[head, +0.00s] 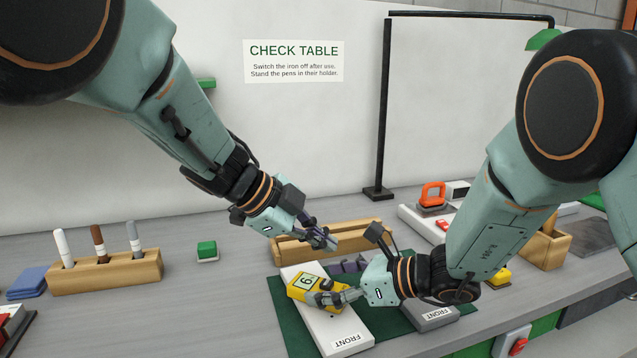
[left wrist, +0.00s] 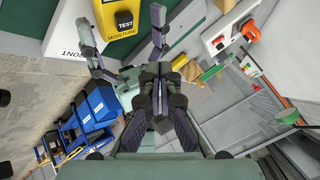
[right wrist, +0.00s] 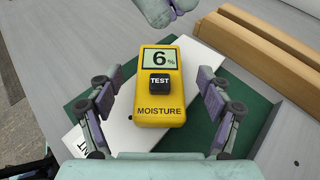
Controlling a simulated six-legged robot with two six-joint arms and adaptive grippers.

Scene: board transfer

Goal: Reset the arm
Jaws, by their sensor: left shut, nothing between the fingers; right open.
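A yellow moisture meter (head: 303,288) lies on a white board marked FRONT (head: 322,332). In the right wrist view the meter (right wrist: 158,115) reads 6 % and has a black TEST button. My right gripper (head: 322,298) is open, with one finger on each side of the meter and a visible gap to each. My left gripper (head: 328,241) is shut and empty, above and behind the meter, near the wooden rail (head: 350,232). Its closed fingers also show in the left wrist view (left wrist: 163,72).
A wooden holder (head: 105,275) with pens and a green block (head: 207,249) stand at left. An orange-handled tool (head: 432,195) and a wooden box (head: 548,247) are at right. A black post (head: 384,120) stands behind.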

